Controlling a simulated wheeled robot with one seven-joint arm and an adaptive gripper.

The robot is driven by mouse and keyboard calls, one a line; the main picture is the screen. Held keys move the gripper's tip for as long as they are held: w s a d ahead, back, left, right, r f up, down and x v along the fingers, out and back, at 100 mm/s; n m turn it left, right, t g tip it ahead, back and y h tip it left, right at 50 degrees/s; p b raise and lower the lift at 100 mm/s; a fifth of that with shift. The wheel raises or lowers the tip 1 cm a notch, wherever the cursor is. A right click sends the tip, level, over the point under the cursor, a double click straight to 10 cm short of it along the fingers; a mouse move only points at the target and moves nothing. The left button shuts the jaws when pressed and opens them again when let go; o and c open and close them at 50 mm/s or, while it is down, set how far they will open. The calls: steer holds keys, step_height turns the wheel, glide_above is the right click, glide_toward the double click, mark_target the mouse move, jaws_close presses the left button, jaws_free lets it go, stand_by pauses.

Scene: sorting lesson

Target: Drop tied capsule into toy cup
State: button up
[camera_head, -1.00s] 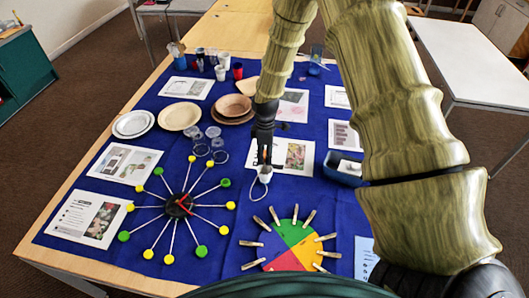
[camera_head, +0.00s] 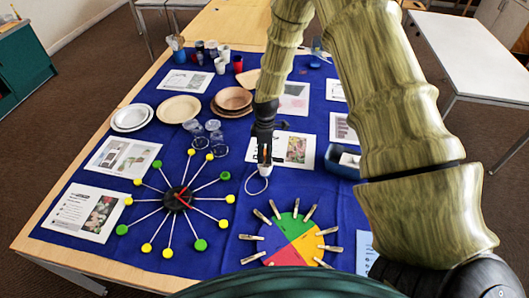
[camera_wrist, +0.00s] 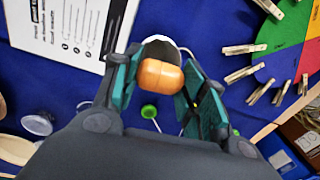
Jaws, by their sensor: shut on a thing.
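My gripper (camera_head: 265,158) is above the blue cloth, and its jaws are shut on the tied capsule (camera_head: 264,170). In the head view the capsule is a small pale piece below the fingers, with a thin white loop hanging from it. In the wrist view, its rounded orange body (camera_wrist: 160,76) sits between the green-lined fingers, with a pale edge beyond. Several cups stand at the back left of the table, far from my gripper: a white cup (camera_head: 220,66), a red cup (camera_head: 238,64) and darker ones. I cannot tell which is the toy cup.
A spoked dial with yellow and green balls (camera_head: 176,198) lies left of my gripper, and a coloured wheel with clothespins (camera_head: 295,238) lies right. Clear small cups (camera_head: 215,137), plates (camera_head: 180,109), a wooden bowl (camera_head: 233,99) and a blue tray (camera_head: 333,160) are nearby.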

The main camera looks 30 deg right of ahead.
steer(key=shift+f, duration=0.75)
stand_by(1.7)
steer(key=o, duration=0.8)
steer(key=shift+c, duration=0.2)
steer(key=shift+r, duration=0.15)
steer(key=shift+s+r+p, duration=0.15)
steer(key=shift+r+p, duration=1.45)
steer(key=shift+r, duration=1.25)
